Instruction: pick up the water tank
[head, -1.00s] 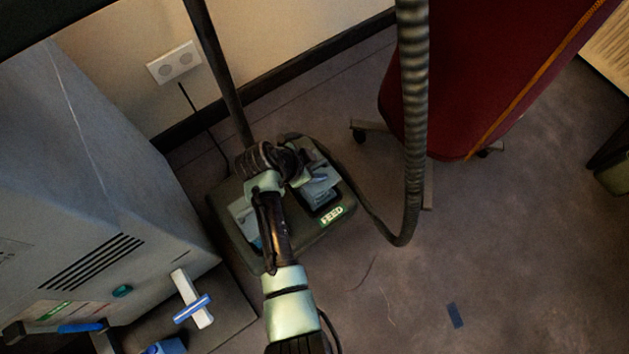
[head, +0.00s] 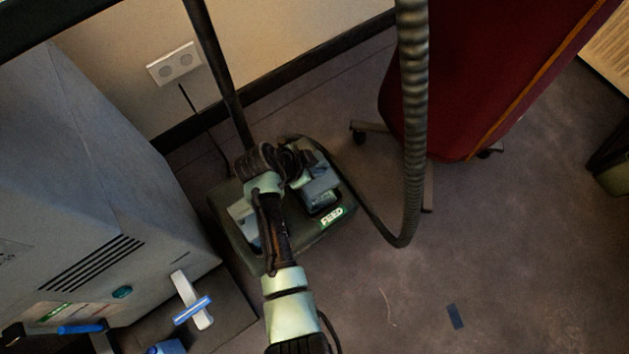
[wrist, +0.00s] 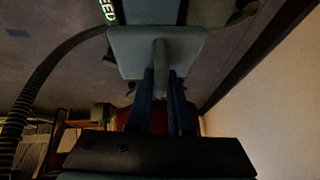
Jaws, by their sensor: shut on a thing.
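The water tank (head: 322,187) is a grey-blue block in the dark steamer base (head: 300,240), beside the glowing FEED label (head: 332,216). In the wrist view the tank (wrist: 188,46) shows a flat grey-blue face with a short stem standing out from it. My gripper (wrist: 162,88) has its two dark fingers on either side of this stem, shut on it. In the head view my gripper (head: 305,166) is at the tank's upper side, and my arm hides part of the base. I cannot tell whether the tank is clear of the base.
A ribbed hose (head: 413,130) hangs to the right and loops down to the base. A dark pole (head: 220,75) rises behind it. A grey cabinet (head: 100,190) stands close on the left, a red padded board (head: 470,80) at upper right. The floor at lower right is mostly clear.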

